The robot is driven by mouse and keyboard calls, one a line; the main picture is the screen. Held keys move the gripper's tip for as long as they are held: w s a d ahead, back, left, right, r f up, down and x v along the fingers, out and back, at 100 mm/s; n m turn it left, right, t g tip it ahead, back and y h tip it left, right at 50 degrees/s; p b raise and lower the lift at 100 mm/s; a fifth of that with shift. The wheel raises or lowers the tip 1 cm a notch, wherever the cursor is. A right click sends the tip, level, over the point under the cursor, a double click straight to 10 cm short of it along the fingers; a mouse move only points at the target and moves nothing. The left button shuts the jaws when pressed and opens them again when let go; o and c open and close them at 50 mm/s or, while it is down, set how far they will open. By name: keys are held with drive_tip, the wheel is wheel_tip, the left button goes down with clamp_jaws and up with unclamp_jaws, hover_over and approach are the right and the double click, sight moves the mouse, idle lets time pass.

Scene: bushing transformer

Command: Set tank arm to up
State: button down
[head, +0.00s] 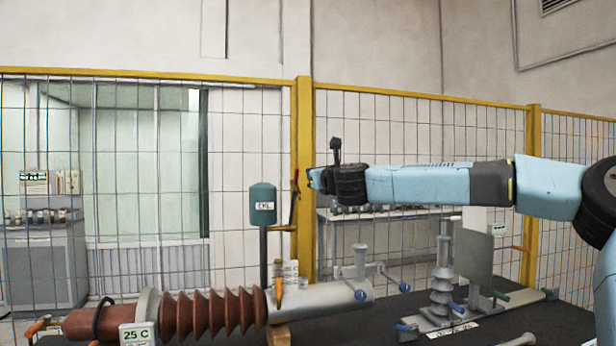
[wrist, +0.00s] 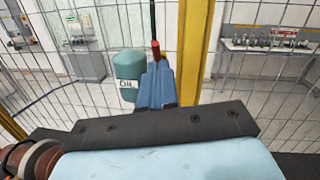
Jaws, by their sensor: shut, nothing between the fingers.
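The teal tank (head: 263,206) with a white label stands on a dark post left of centre in the head view; it also shows in the wrist view (wrist: 128,68). A thin red and dark arm (head: 294,205) beside the tank's right side points upward, slightly tilted. In the wrist view a red piece with a dark rod (wrist: 155,47) stands just beyond my fingertips. My gripper (head: 313,180) is at the left end of my outstretched arm, close to the right of that arm's upper part. Its blue fingers (wrist: 156,85) are together and hold nothing. Whether they touch the red piece I cannot tell.
A brown ribbed bushing (head: 205,315) with a grey cylinder lies below, along the dark table. A grey ribbed fitting (head: 442,275) and a plate stand to the right. A yellow-framed mesh fence (head: 303,130) runs close behind the tank. Air above the table front is free.

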drive_tip(key=shift+s+d+r, duration=0.95)
drive_tip(key=shift+s+d, duration=0.4)
drive_tip(key=shift+s, duration=1.45)
drive_tip(key=s+a+f+n+g, duration=0.4)
drive_tip(key=a+f+n, duration=0.55)
drive_tip(key=f, duration=0.45)
drive_tip(key=s+d+f+n+g+h, duration=0.1)
drive_tip(key=s+f+n+g, duration=0.1)
drive_tip(key=f+n, duration=0.3)
drive_tip(key=s+d+f+n+g+h, duration=0.1)
drive_tip(key=s+f+n, duration=0.2)
drive_tip(key=f, duration=0.4)
drive_tip(key=s+d+n+g+h, duration=0.2)
drive_tip(key=s+d+n, duration=0.3)
drive_tip(key=s+d, duration=1)
drive_tip(key=s+d+n+g+h, duration=0.1)
drive_tip(key=s+d+n+h, duration=0.4)
drive_tip(key=s+d, duration=1)
drive_tip(key=d+n, duration=0.1)
drive_tip(key=d, duration=0.4)
drive_tip(key=shift+f+g, duration=0.15)
drive_tip(key=shift+g, duration=0.25)
